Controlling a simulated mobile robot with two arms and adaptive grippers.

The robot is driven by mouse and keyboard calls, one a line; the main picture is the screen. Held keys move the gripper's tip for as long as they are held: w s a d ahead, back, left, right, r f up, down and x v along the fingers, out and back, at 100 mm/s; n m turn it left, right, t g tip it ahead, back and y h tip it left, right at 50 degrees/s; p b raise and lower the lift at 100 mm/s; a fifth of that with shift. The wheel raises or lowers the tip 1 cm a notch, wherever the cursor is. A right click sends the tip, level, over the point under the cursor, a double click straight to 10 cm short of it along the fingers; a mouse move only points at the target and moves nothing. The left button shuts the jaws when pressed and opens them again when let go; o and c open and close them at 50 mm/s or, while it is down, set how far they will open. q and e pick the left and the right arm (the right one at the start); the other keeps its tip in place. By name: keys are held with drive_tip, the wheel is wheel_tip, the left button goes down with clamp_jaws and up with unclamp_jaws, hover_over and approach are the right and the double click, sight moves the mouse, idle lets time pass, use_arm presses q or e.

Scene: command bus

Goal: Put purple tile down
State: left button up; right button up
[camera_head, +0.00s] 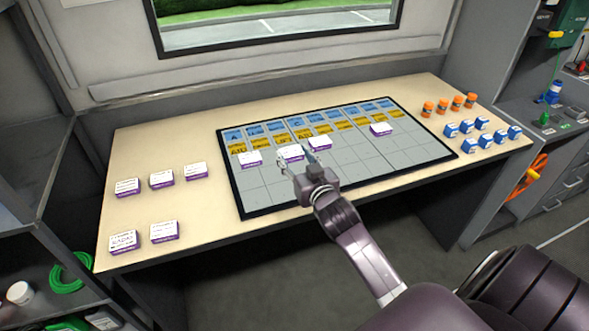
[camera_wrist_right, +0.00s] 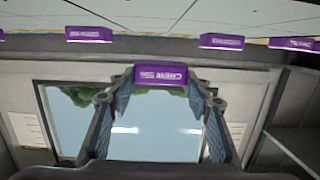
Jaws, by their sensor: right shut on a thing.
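My right gripper (camera_head: 297,158) is over the gridded board (camera_head: 285,190), shut on a purple tile (camera_head: 291,153) with a white top. In the right wrist view the held purple tile (camera_wrist_right: 160,74) sits between the two fingertips, its lettering upside down. It appears close to the board; I cannot tell whether it touches. Three other purple tiles rest on the board: one to the left (camera_head: 250,158), one just right (camera_head: 319,143), and one farther right (camera_head: 381,129). My left gripper is not in view.
Several purple tiles (camera_head: 162,179) lie on the bare left of the table (camera_head: 205,222). Orange cylinders (camera_head: 442,106) and blue blocks (camera_head: 482,123) stand at the right. Blue and yellow header cards (camera_head: 340,125) line the board's back. Its front cells are clear.

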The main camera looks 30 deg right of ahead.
sight(294, 169)
drive_tip(key=shift+f, duration=2.15)
drive_tip(key=shift+f+b, duration=0.1)
drive_tip(key=shift+b, duration=0.2)
drive_tip(key=o, duration=1.3)
drive_tip(key=shift+s, duration=0.1)
drive_tip(key=v, duration=1.2)
